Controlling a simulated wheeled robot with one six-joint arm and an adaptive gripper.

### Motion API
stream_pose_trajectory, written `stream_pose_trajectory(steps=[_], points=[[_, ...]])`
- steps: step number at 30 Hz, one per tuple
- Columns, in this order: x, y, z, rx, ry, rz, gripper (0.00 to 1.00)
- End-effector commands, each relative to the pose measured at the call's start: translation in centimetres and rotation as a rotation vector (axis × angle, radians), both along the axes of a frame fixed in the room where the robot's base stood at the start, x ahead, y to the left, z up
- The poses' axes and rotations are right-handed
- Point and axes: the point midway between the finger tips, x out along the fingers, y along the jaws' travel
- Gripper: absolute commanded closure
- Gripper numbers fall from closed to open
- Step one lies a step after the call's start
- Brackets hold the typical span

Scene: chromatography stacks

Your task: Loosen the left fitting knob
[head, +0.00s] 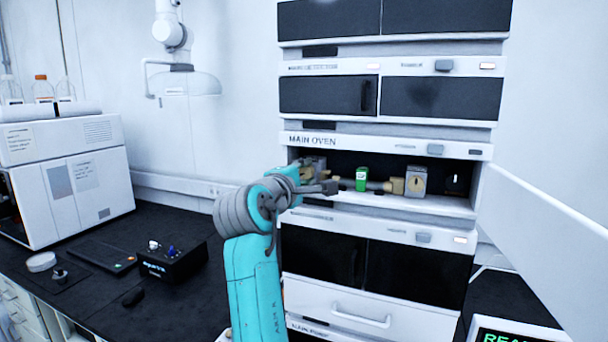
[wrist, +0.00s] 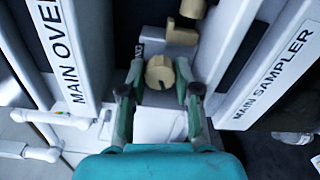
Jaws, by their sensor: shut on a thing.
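The left fitting knob (wrist: 160,71), round and tan with a slot across its face, sits between the two fingers of my gripper (wrist: 160,84) in the wrist view. The gripper is shut on it, with one finger on each side. In the head view my gripper (head: 318,187) reaches into the left end of the open MAIN OVEN bay (head: 455,205) and mostly hides that fitting. A green-labelled column (head: 361,179) lies to its right, running to a tan end fitting (head: 397,186) and a grey block with a round tan knob (head: 416,182).
The oven door (head: 550,225) stands open at the right. Other modules are stacked above and below the bay. A black box (head: 172,260) and a white instrument (head: 65,180) stand on the dark bench at the left.

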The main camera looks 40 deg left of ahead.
Motion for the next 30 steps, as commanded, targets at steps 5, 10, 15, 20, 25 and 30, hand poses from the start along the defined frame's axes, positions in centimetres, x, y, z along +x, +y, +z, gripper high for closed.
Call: stream_pose_trajectory(steps=[5,10,15,20,25,30], points=[[0.0,0.1,-0.2,-0.015,0.0,0.0,1.0],[0.0,0.1,-0.2,-0.016,-0.001,0.0,1.0],[0.0,0.1,-0.2,-0.016,0.001,0.001,0.66],[0.0,0.1,-0.2,-0.015,0.0,0.0,0.57],[-0.1,0.0,-0.2,-0.015,0.0,0.0,0.57],[-1.3,-0.2,-0.2,-0.015,-0.002,0.002,0.57]])
